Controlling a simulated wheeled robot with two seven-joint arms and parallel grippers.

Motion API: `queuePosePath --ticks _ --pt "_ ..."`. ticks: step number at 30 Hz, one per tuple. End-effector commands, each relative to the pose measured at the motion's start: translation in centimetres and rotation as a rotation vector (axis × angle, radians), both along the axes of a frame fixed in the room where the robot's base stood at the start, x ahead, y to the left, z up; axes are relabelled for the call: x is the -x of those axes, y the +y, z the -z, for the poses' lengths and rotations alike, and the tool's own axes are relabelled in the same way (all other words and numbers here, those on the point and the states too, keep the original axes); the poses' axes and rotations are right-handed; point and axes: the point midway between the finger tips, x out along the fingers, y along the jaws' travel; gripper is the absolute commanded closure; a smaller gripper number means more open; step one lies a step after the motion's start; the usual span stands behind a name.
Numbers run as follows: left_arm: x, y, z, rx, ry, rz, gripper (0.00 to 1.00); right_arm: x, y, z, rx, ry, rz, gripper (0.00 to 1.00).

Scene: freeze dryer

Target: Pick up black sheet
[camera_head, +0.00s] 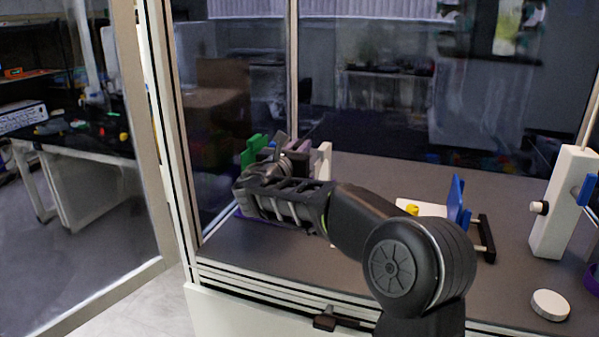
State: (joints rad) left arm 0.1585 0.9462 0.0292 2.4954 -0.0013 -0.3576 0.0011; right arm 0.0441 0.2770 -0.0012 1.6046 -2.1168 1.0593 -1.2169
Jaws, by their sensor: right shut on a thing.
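My right gripper (280,150) reaches in from the lower right to a rack area on the left side of the grey bench. It is shut on a dark thin piece, which I take for the black sheet; the gripper and its wrist hide most of it. A green sheet (249,152) stands just left of the gripper. A white upright piece (324,160) stands just right of it. Purple shows behind the gripper and at the base of the rack, which is largely hidden by my arm. My left gripper is not in view.
A white device with a blue plate (456,196) and black handle stands right of my arm. A white post (563,205) with a blue part stands farther right, with a white round lid (550,304) in front. Glass panes and frame posts (172,130) edge the bench on the left.

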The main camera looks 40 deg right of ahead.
Motion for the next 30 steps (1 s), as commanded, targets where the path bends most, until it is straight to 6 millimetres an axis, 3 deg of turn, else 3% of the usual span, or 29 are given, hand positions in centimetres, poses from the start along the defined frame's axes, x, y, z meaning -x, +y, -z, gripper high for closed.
queuePosePath --ticks 3,30 --pt "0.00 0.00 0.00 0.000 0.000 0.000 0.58 0.00 0.00 0.00 0.000 0.000 0.000 1.00" --pt "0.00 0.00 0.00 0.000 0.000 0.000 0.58 -0.01 0.01 0.00 0.000 0.000 0.000 1.00"
